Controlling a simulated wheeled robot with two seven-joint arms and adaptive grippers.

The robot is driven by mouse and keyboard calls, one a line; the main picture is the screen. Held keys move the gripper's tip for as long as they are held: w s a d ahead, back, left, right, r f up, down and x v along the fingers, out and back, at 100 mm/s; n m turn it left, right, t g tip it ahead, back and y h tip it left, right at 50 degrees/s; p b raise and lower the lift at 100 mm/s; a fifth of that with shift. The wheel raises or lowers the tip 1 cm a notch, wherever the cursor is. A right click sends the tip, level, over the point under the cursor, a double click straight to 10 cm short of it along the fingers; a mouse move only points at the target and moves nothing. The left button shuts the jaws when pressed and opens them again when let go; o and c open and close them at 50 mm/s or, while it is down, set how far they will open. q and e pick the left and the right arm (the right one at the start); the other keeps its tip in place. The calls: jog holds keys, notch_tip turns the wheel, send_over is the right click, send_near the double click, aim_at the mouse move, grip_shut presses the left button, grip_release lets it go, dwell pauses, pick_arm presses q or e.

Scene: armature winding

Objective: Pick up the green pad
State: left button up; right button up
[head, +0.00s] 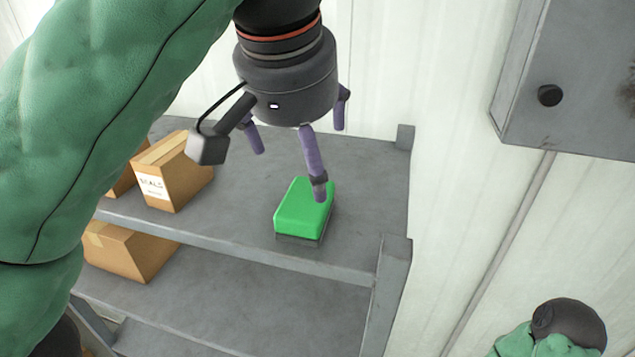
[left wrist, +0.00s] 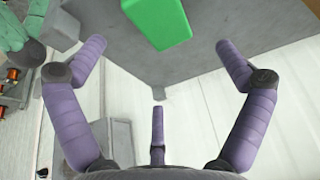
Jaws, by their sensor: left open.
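The green pad (head: 301,208) is a bright green block with a dark grey base. It lies on the top shelf near its front edge, toward the right end. It also shows in the left wrist view (left wrist: 157,22) at the top, cut off by the frame edge. My left gripper (head: 305,165) hangs above the pad with its purple fingers spread and nothing between them. In the head view one finger overlaps the pad's upper right part; whether it touches I cannot tell. In the left wrist view the fingers (left wrist: 158,75) are wide apart. My right gripper's fingers are not in view.
Cardboard boxes (head: 177,172) stand on the grey shelf (head: 245,205) to the left, one with a white label. Another box (head: 125,252) sits on the level below. A grey post (head: 385,290) rises at the shelf's right end. A grey wall cabinet (head: 575,85) hangs at right.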

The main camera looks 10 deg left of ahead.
aim_at(310, 205)
pick_arm(q)
jog(key=f, duration=0.1)
jog(key=s+f, duration=0.1)
jog(key=shift+s+f, duration=0.2)
jog(key=shift+f, duration=0.1)
jog(key=shift+w+f+b, duration=0.3)
jog(key=shift+w+f, duration=0.85)
jog(key=shift+w, duration=0.15)
jog(key=shift+d+f, duration=0.1)
jog(key=shift+f, duration=0.4)
jog(key=x, duration=0.3)
jog(key=shift+d+p, duration=0.1)
jog(key=shift+p, duration=0.25)
jog(key=shift+w+f, duration=0.4)
jog(key=shift+s, duration=0.2)
jog(key=shift+f, duration=0.15)
